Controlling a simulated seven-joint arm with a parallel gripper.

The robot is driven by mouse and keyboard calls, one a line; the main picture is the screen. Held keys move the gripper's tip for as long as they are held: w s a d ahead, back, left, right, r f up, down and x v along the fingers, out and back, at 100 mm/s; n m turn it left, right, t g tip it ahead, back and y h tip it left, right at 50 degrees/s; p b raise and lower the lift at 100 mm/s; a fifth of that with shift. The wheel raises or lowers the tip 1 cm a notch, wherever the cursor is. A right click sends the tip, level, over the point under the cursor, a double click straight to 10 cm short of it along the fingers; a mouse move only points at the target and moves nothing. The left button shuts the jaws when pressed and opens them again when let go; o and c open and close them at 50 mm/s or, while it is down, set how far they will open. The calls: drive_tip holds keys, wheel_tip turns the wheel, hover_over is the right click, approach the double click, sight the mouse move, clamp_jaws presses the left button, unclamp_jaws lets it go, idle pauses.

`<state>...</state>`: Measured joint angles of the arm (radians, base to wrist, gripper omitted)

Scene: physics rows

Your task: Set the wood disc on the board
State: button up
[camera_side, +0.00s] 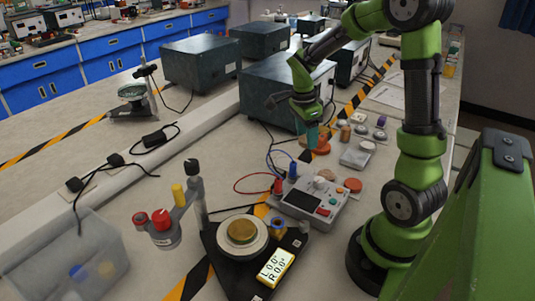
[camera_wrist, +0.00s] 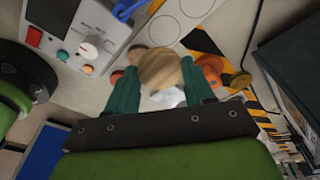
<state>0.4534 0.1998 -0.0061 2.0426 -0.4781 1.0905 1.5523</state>
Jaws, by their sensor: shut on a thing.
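In the wrist view, my gripper (camera_wrist: 162,78) is shut on the wood disc (camera_wrist: 160,66), a round piece with brown grain between the two teal fingers. A pale board (camera_wrist: 180,20) with outlined circles lies beyond the disc at the top of this view. The disc covers part of what lies below it. In the side view, my gripper (camera_side: 312,146) points down in front of the dark boxes, above the bench. I cannot clearly make out the wood disc there, nor tell its height above the board.
A grey meter (camera_side: 308,203) with knob and buttons stands near the board, with red and blue cables. Orange pieces (camera_wrist: 238,79) lie near the gripper. A black stand with a round plate (camera_side: 242,235) is in front. Dark boxes (camera_side: 278,88) stand behind.

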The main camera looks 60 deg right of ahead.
sight(306, 170)
drive_tip(key=shift+d+f+m, duration=0.3)
drive_tip(key=shift+d+m, duration=0.3)
drive_tip(key=shift+d, duration=0.05)
drive_tip(key=shift+w+f, duration=0.1)
drive_tip(key=shift+w, duration=0.05)
drive_tip(key=shift+m, duration=0.3)
wheel_tip(306, 170, down, 10)
drive_tip(key=shift+r, duration=0.2)
drive_tip(key=shift+f, duration=0.15)
drive_tip(key=o, duration=0.7)
